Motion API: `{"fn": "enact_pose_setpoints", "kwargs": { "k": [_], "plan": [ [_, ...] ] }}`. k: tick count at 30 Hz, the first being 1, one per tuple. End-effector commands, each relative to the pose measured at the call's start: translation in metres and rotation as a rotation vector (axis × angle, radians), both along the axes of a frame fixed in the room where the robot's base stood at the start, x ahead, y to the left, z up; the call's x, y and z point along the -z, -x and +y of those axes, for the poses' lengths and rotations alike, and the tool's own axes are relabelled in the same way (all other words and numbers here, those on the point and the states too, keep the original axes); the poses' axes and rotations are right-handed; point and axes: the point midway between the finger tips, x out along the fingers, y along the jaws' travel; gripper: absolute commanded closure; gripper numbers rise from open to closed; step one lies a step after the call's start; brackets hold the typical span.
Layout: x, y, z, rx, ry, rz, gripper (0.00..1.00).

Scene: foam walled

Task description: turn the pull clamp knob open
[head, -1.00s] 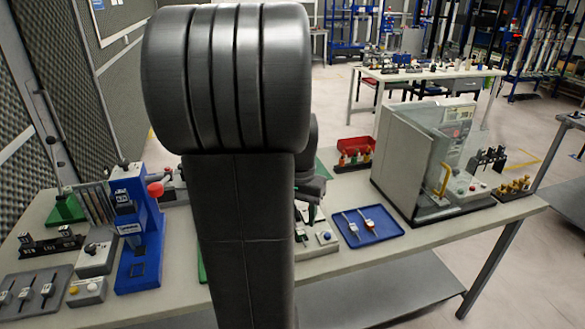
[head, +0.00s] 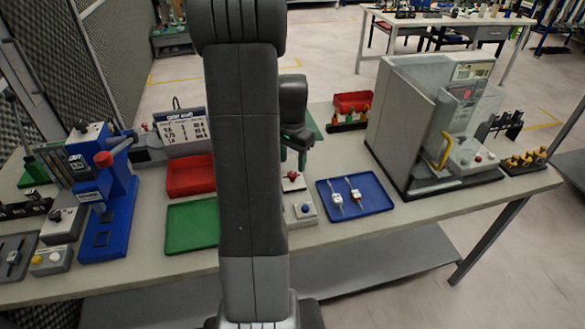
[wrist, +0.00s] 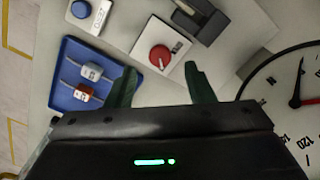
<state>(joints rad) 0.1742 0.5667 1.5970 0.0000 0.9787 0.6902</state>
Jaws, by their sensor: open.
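A round red knob (wrist: 160,56) with a pale pointer line sits on a white box in the wrist view, beside a dark grey block (wrist: 200,20). The knob also shows small in the head view (head: 293,175), just below my gripper (head: 294,160). My gripper's green fingers are spread in the wrist view (wrist: 160,84), with nothing between their tips. The knob appears beyond the tips and between them, apart from both fingers. My arm hides part of the bench in the head view, and the clamp's grey block is not clear there.
A box with a blue button (head: 304,210) and a blue tray (head: 362,197) with two small tools stand close by. A large dial gauge (wrist: 296,100) lies at right in the wrist view. A grey machine (head: 405,120) stands to the right, a green tray (head: 190,225) to the left.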

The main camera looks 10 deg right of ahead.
Motion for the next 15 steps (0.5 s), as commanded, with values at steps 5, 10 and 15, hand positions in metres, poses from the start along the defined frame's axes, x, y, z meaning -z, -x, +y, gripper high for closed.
{"fn": "enact_pose_setpoints", "kwargs": {
  "k": [5,10,15],
  "plan": [
    [0.029,0.0,0.0,0.0,-0.001,0.002,0.52],
    [0.041,0.0,0.0,-0.001,0.0,0.0,0.52],
    [0.045,0.0,0.0,-0.001,0.0,-0.001,0.52]
  ]
}}
